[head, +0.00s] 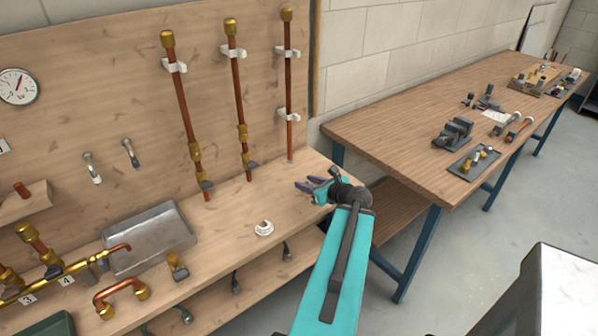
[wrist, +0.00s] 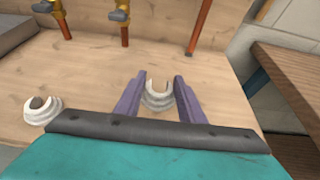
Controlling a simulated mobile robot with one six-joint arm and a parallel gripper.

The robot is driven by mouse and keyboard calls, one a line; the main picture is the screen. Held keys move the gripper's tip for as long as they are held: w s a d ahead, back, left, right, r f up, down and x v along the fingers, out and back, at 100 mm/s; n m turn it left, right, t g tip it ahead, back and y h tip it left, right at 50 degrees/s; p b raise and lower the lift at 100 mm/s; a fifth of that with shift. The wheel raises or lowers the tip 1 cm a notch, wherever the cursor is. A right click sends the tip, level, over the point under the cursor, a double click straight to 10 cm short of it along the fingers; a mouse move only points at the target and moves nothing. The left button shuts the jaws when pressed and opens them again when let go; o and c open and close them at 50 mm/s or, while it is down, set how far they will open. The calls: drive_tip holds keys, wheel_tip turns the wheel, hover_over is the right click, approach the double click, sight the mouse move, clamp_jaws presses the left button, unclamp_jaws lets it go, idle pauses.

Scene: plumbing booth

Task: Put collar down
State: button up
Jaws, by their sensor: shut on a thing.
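A white, ring-like collar (wrist: 160,98) with an open slot sits between the two purple fingers of my gripper (wrist: 157,88) in the wrist view. My gripper is shut on it. In the head view my gripper (head: 318,188) is at the right end of the wooden bench, close over its surface; the held collar cannot be made out there. Whether the collar touches the bench I cannot tell. A second white collar (head: 264,228) lies on the bench to the left of my gripper; it also shows at the left of the wrist view (wrist: 42,110).
Copper pipes with brass fittings (head: 238,95) stand against the back panel behind my gripper. A grey tray (head: 150,240) and copper fittings (head: 122,290) are on the left of the bench. A second table (head: 400,125) stands to the right, across a gap. Bench near the second collar is clear.

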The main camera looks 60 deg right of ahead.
sight(304, 173)
drive_tip(key=shift+w+d+f, duration=0.1)
drive_tip(key=shift+w, duration=0.05)
drive_tip(key=shift+w+d, duration=0.15)
drive_tip(key=shift+d, duration=0.1)
drive_tip(key=shift+w+d+f+p, duration=0.2)
drive_tip(key=shift+w+d+p, duration=0.2)
drive_tip(key=shift+w+d, duration=1.25)
drive_tip(key=shift+w+d+f+p, duration=0.3)
drive_tip(key=shift+w+d, duration=0.8)
drive_tip(key=shift+d, duration=1.05)
drive_tip(key=shift+w+d+f+p, duration=0.15)
drive_tip(key=shift+w+d+p, duration=0.3)
drive_tip(key=shift+w+d, duration=1.2)
drive_tip(key=shift+s+d, duration=0.25)
drive_tip(key=shift+d, duration=0.05)
drive_tip(key=shift+w+d, duration=0.3)
drive_tip(key=shift+d, duration=0.15)
drive_tip(key=shift+s+a+f+p, duration=0.15)
drive_tip(key=shift+f+p, duration=0.65)
drive_tip(key=shift+f, duration=0.95)
drive_tip(key=shift+f, duration=0.1)
